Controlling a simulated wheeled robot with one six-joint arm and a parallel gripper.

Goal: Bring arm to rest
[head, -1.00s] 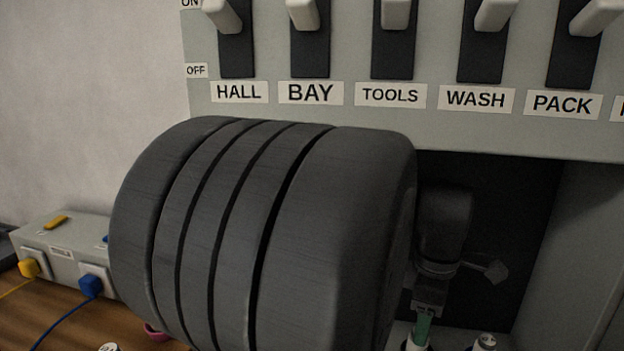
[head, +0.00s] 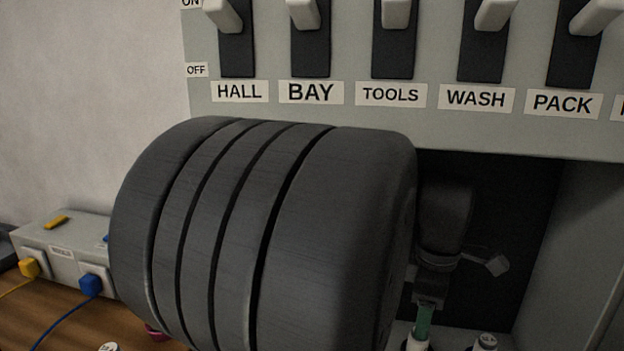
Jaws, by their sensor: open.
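My gripper (head: 430,291) is small in the head view, low in front of a dark recess and partly hidden by my large dark arm link. It is open. A green upright piece (head: 423,321) with a white lower part shows just below it. I cannot tell whether the fingers touch this piece.
A grey panel (head: 420,132) with several switches above labels HALL to PACK hangs over my arm. A grey socket box (head: 62,238) with yellow and blue plugs stands on the wooden table (head: 60,317) at left. A white-topped item (head: 486,342) stands right of the green piece.

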